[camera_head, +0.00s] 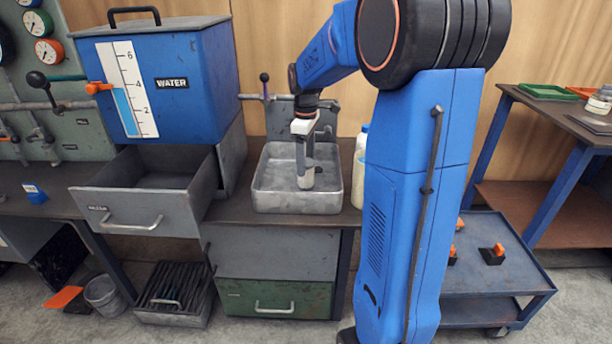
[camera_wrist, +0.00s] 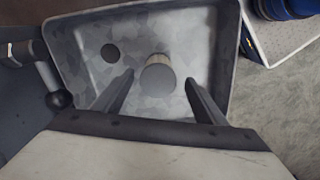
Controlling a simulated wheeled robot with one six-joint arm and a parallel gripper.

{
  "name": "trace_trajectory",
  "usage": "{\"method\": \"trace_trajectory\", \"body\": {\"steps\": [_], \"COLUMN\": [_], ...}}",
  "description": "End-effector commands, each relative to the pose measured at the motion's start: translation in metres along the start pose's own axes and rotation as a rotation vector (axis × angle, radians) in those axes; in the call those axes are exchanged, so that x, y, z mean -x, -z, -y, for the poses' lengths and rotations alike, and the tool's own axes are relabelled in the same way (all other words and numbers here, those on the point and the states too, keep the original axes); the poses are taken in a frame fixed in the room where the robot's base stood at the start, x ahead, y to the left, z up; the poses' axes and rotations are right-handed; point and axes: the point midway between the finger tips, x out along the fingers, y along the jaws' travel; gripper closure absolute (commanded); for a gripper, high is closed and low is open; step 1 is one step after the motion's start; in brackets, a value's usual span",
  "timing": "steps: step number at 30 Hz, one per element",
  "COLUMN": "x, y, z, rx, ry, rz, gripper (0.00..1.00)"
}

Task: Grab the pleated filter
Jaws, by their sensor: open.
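The pleated filter (camera_wrist: 157,74) is a short pale cylinder with a flat round grey top, standing in the metal sink basin (camera_wrist: 225,40). My gripper (camera_head: 306,180) points down into the basin from above. In the wrist view the two dark fingers of my gripper (camera_wrist: 159,77) are spread apart, with the filter's top appearing between their tips. I see no finger closed on it; the exact height gap is hard to tell.
A lever with a black knob (camera_wrist: 59,99) stands beside the basin. A pale bottle (camera_head: 359,165) stands right of the basin; an open drawer (camera_head: 140,208) juts out left.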

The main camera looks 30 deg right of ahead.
Motion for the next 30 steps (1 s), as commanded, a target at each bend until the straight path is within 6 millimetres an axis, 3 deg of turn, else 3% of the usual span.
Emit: {"method": "trace_trajectory", "body": {"steps": [8, 18, 27, 30], "x": [-0.018, -0.059, -0.062, -0.062], "y": [0.0, 0.001, 0.001, 0.001], "z": [-0.001, -0.003, -0.003, -0.003], "rx": [0.0, 0.0, 0.0, 0.0], "ry": [0.001, 0.001, 0.0, 0.0], "rz": [0.001, 0.001, 0.0, 0.0], "gripper": [0.34, 0.34, 0.34, 0.58]}}
